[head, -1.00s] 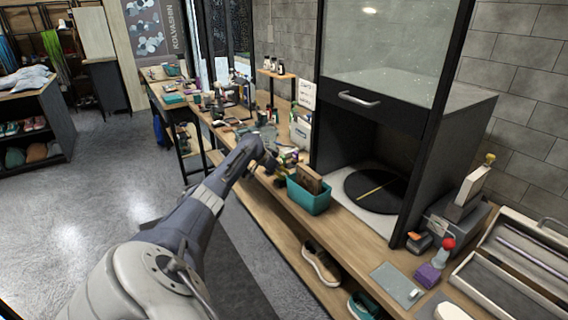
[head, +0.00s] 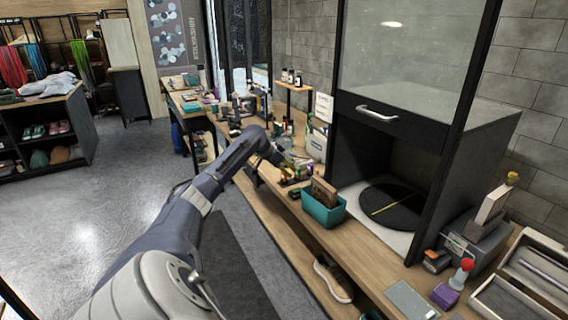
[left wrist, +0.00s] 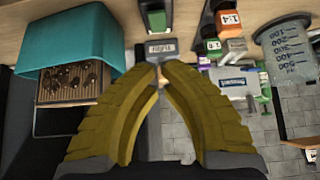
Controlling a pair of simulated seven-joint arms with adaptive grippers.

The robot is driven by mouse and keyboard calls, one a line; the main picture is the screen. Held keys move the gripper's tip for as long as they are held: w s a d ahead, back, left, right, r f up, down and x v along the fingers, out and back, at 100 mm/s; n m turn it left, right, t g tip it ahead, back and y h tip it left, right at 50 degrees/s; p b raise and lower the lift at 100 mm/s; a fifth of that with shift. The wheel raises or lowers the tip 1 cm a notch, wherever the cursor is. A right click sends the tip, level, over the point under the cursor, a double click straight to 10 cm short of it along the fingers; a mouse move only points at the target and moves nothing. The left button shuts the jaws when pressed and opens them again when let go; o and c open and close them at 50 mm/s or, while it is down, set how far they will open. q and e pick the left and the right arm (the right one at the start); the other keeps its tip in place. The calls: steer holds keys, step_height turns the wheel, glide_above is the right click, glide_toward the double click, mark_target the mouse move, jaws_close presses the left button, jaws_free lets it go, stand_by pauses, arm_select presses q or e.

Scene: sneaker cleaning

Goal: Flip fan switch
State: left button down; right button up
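My left gripper (head: 290,172) reaches over the long workbench, just behind the teal bin. In the left wrist view its yellow fingers (left wrist: 159,71) curve inward until their tips nearly meet, with nothing clearly held. A small grey labelled piece (left wrist: 161,50) lies just beyond the tips; I cannot tell whether they touch it. The dark glass-fronted booth (head: 378,113) stands to the right of the gripper, with a black round turntable (head: 392,208) inside. I cannot make out a fan switch for certain in either view. My right gripper is out of view.
The teal bin (head: 323,210) holds a brown board and stands close to the gripper; it also shows in the left wrist view (left wrist: 75,38). A measuring jug (left wrist: 288,52) and small bottles crowd the bench. A shoe (head: 333,281) sits on the lower shelf.

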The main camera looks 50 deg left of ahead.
arm_select(q)
steer(key=shift+v, duration=1.75)
steer(key=shift+s, duration=0.1)
steer(key=shift+f, duration=0.1)
